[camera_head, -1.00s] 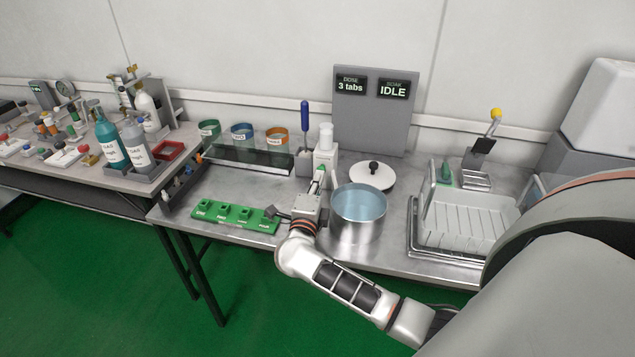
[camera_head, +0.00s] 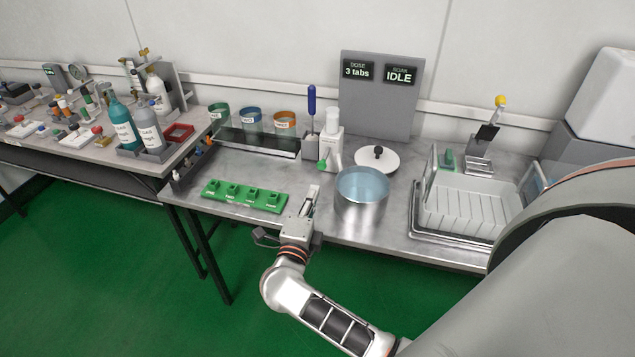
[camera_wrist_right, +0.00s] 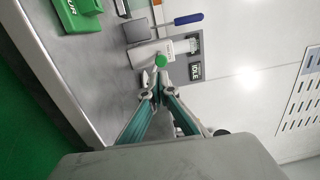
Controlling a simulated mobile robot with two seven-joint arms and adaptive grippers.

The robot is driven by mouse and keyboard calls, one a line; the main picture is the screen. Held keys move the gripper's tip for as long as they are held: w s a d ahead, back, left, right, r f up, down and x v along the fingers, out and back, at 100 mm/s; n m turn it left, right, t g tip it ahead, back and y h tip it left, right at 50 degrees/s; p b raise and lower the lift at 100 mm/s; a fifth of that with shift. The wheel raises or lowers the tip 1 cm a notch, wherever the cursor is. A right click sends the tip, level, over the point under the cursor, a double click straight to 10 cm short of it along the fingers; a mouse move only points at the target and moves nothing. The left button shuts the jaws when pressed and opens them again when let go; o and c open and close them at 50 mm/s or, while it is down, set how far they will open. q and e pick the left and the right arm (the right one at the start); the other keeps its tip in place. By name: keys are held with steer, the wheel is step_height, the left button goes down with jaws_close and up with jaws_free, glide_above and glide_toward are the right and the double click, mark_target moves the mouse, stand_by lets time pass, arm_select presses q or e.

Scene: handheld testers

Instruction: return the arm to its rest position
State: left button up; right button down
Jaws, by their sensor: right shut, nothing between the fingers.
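My right arm reaches in from the lower right in the head view. Its gripper (camera_head: 311,194) is shut and empty over the front part of the metal bench, between the green rack and the steel pot (camera_head: 361,205). In the right wrist view the closed fingertips (camera_wrist_right: 153,84) point toward a white dispenser (camera_wrist_right: 150,53) with a green tip, which stands beyond them. The dispenser also shows in the head view (camera_head: 331,145), apart from the gripper. My left gripper is in neither view.
A green four-post rack (camera_head: 243,195) lies left of the gripper. A lid (camera_head: 377,159) lies behind the water-filled pot. A white drying rack (camera_head: 470,207) stands right. Several labelled jars and a grey display board (camera_head: 378,100) stand behind. Green floor is open in front.

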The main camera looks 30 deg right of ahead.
steer(key=shift+s+a, duration=0.35)
stand_by(0.4)
steer(key=shift+a+r+n+t, duration=0.15)
steer(key=shift+r+n+t, duration=0.15)
steer(key=shift+n+t, duration=0.1)
steer(key=s+a+f+n+t+y, duration=0.1)
steer(key=s+a+n+t+y, duration=0.2)
steer(key=a+n+y, duration=0.55)
steer(key=s+a+f+n+t+y, duration=0.1)
steer(key=s+a+n+t+y, duration=0.35)
steer(key=n, duration=0.75)
steer(key=s+f+n+g+y, duration=0.1)
steer(key=s+f+n+g, duration=0.4)
steer(key=f, duration=0.5)
steer(key=s+f+n+g+y+p, duration=0.1)
steer(key=s+f+n+g+y, duration=0.1)
steer(key=s+f+n+g, duration=0.3)
steer(key=s+f, duration=0.4)
steer(key=shift+s+d+f, duration=0.15)
steer(key=shift+d+f, duration=0.2)
